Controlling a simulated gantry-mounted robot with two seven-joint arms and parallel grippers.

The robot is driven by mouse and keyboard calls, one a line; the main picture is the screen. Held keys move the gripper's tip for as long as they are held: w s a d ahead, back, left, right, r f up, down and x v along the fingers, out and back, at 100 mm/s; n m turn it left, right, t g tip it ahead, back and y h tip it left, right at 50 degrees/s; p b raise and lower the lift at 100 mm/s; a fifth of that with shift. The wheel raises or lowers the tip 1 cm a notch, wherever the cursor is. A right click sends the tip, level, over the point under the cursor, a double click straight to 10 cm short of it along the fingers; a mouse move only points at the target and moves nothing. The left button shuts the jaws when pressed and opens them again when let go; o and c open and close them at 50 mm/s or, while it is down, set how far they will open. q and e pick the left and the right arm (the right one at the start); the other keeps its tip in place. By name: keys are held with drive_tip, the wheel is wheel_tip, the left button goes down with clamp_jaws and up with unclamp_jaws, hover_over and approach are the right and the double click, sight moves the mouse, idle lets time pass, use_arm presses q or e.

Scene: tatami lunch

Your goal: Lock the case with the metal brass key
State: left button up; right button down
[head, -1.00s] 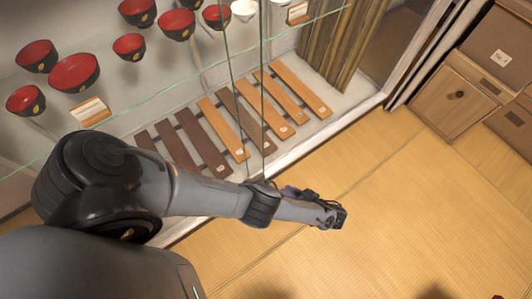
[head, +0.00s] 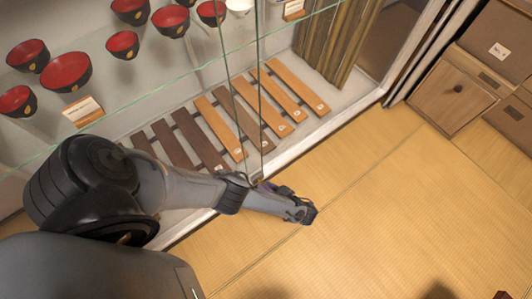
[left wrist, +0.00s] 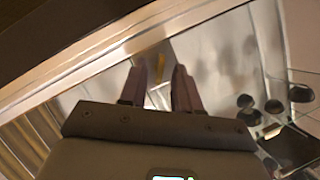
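The glass display case (head: 318,134) fills the upper left of the head view; its glass panel edges (head: 259,100) meet its lower front frame near my left wrist. My left gripper (head: 304,213) is just in front of that frame, over the tatami. In the left wrist view its two fingers (left wrist: 159,72) stand apart, with a gap between them. A small yellow, brass-coloured piece (left wrist: 160,64), perhaps the key, shows between or just beyond the fingertips; whether it sits in a lock is too blurred to tell. My right gripper is not in view.
Red and black bowls (head: 66,72) stand on the case's glass shelf, with slatted wooden boards (head: 220,130) below. A wooden cabinet (head: 452,92) and brown boxes (head: 498,45) stand at the right. The tatami floor (head: 400,210) between is mostly clear.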

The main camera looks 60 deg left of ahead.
use_arm(q)
drive_tip(key=shift+s+a+f, duration=0.1)
drive_tip(key=shift+a, duration=0.2)
clamp_jaws()
drive_tip(key=shift+m+g, duration=0.3)
drive_tip(key=shift+m, duration=0.2)
unclamp_jaws()
idle(0.4)
